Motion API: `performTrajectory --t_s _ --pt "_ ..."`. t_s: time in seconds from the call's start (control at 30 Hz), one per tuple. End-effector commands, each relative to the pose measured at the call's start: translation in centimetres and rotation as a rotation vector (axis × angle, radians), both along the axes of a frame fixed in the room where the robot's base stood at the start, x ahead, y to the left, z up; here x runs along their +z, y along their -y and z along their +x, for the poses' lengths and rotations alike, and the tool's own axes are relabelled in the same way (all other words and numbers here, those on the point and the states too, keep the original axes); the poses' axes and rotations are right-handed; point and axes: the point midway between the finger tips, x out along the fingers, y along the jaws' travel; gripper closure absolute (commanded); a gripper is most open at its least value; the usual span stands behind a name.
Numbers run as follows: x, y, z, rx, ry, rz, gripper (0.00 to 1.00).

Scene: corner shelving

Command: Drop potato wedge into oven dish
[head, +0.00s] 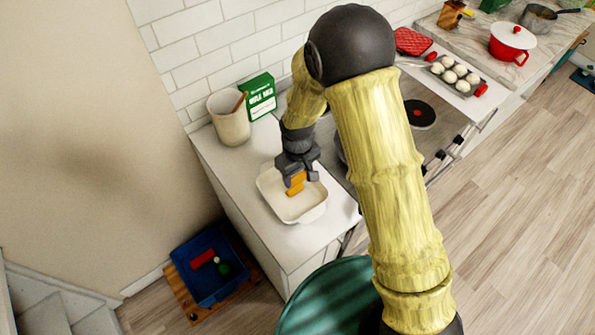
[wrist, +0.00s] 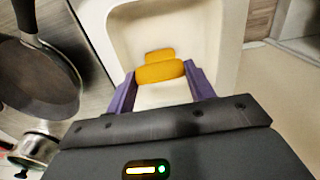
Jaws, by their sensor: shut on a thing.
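The white oven dish (head: 312,205) sits on the counter, and its pale inside fills the upper wrist view (wrist: 205,25). My gripper (head: 297,178) points down over the dish. In the wrist view its purple fingers (wrist: 161,74) are shut on an orange-yellow potato wedge (wrist: 160,72). The wedge also shows in the head view (head: 298,178), below my gripper. A second orange-yellow piece (wrist: 160,55) shows just beyond the held wedge, partly hidden by it. I cannot tell how high the held wedge is above the dish floor.
A cream crock (head: 229,120) with a wooden utensil and a green-and-white carton (head: 261,97) stand behind the dish. The stove (head: 421,113) is to the right. A dark pan (wrist: 35,75) lies left of the dish in the wrist view. A blue crate (head: 212,285) stands on the floor.

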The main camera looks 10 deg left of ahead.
Motion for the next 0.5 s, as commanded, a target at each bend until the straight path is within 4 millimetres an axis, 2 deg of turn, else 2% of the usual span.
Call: performTrajectory --t_s 0.03,0.2,0.5 --pt "-1.0 0.0 0.0 0.000 -0.001 -0.001 0.68" --pt "-3.0 0.0 0.0 0.001 -0.001 -0.001 0.68" --pt "-4.8 0.3 0.2 -0.007 0.001 -0.001 0.68"
